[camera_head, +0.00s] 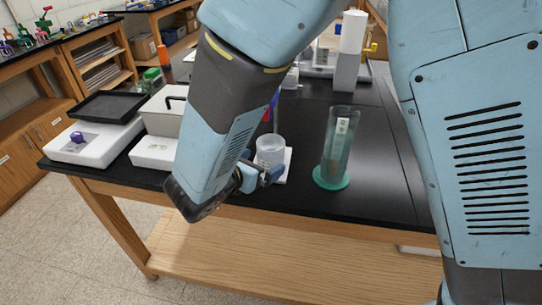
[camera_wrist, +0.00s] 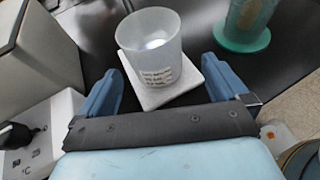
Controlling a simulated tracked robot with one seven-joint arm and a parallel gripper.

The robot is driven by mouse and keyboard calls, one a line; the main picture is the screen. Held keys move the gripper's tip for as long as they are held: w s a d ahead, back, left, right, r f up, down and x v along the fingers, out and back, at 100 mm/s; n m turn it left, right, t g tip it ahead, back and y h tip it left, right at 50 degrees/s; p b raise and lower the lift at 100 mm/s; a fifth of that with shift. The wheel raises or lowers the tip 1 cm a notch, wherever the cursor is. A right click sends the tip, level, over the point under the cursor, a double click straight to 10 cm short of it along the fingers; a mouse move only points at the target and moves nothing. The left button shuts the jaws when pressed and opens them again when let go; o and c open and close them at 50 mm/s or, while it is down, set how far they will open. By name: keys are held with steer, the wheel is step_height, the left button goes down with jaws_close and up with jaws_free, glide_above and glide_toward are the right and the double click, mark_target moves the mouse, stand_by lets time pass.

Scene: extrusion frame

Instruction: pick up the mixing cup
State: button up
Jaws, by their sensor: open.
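The mixing cup (camera_wrist: 152,48) is a translucent, frosted cup with small print on its side. It stands upright on a white square pad (camera_wrist: 160,88) on the black bench. It also shows in the head view (camera_head: 270,150), partly behind my gripper (camera_head: 262,178). In the wrist view my gripper (camera_wrist: 170,88) has its two blue fingers spread wide. The cup stands ahead of the fingers, roughly between their lines, a little nearer the left one. No contact with the cup shows.
A green graduated cylinder (camera_head: 337,150) stands right of the cup. A white-grey box instrument (camera_head: 163,112) and a scale with a black tray (camera_head: 106,106) stand to the left. A blue-red rod (camera_head: 272,105) rises behind the cup. The bench's front right is clear.

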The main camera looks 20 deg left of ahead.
mark_target(277, 143)
steer(key=shift+a+x, duration=0.15)
steer(key=shift+x, duration=1.45)
steer(key=shift+a+x, duration=0.2)
steer(key=shift+x, duration=1.45)
steer(key=c, duration=1.1)
steer(key=shift+r, duration=0.1)
steer(key=shift+r, duration=1.7)
steer(key=s+a, duration=0.1)
steer(key=s, duration=0.4)
steer(key=s+a, duration=0.2)
steer(key=s, duration=0.4)
steer(key=s+a, duration=0.2)
steer(key=s, duration=0.3)
steer(key=shift+s+f, duration=0.1)
steer(key=shift+s, duration=0.25)
